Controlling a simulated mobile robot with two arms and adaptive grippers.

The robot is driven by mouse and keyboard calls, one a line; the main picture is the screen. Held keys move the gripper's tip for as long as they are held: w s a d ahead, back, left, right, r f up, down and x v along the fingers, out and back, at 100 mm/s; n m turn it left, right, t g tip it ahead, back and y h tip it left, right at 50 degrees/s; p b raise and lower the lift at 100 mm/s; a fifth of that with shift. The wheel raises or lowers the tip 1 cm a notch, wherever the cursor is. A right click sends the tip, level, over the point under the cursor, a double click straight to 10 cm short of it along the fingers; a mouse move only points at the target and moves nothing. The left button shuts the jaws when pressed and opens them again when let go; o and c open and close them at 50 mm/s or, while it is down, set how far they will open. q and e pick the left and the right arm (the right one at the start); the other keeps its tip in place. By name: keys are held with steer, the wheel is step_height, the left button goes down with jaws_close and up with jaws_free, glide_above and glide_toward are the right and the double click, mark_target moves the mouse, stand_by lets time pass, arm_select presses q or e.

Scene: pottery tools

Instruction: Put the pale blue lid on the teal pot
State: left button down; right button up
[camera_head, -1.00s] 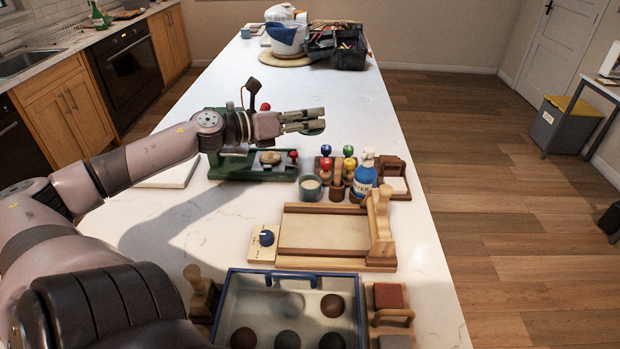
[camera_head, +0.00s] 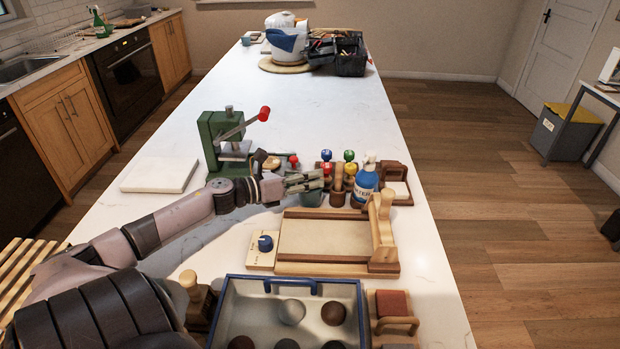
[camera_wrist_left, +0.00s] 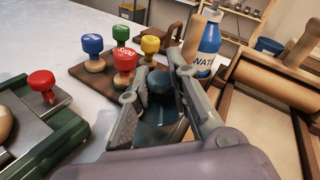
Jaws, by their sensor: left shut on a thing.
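My left gripper (camera_head: 306,181) is shut on the knob of the lid (camera_wrist_left: 160,86), which looks shaded dark blue in the left wrist view. The fingers (camera_wrist_left: 158,95) stand on both sides of the knob. The teal pot (camera_head: 311,199) is directly under the fingertips in the head view, its top hidden by the gripper. A teal rounded body (camera_wrist_left: 155,136) shows below the knob in the wrist view. The lid is at or just over the pot's mouth; I cannot tell whether it touches the rim. My right gripper is not in view.
Stamps with coloured knobs (camera_head: 326,160) and a blue water bottle (camera_head: 366,180) stand close behind and right of the pot. A wooden slab roller (camera_head: 325,238) lies in front, a green press (camera_head: 222,140) behind left. A tray (camera_head: 234,308) with clay balls is nearest.

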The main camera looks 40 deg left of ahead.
arm_select(q)
steer(key=shift+f, duration=0.1)
steer(key=c, duration=1.9)
jaws_free()
steer(key=o, duration=0.4)
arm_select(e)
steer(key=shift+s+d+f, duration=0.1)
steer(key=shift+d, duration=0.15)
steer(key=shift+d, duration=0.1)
arm_select(q)
steer(key=shift+s+a+r+p, duration=0.1)
steer(key=shift+s+r+p, duration=0.1)
steer(key=shift+s+p, duration=0.15)
steer(key=p+v, duration=0.5)
steer(key=v, duration=0.5)
steer(key=shift+s+a, duration=0.1)
steer(key=shift+s, duration=0.2)
steer(key=shift+s+a, duration=0.15)
steer(key=shift+s, duration=0.2)
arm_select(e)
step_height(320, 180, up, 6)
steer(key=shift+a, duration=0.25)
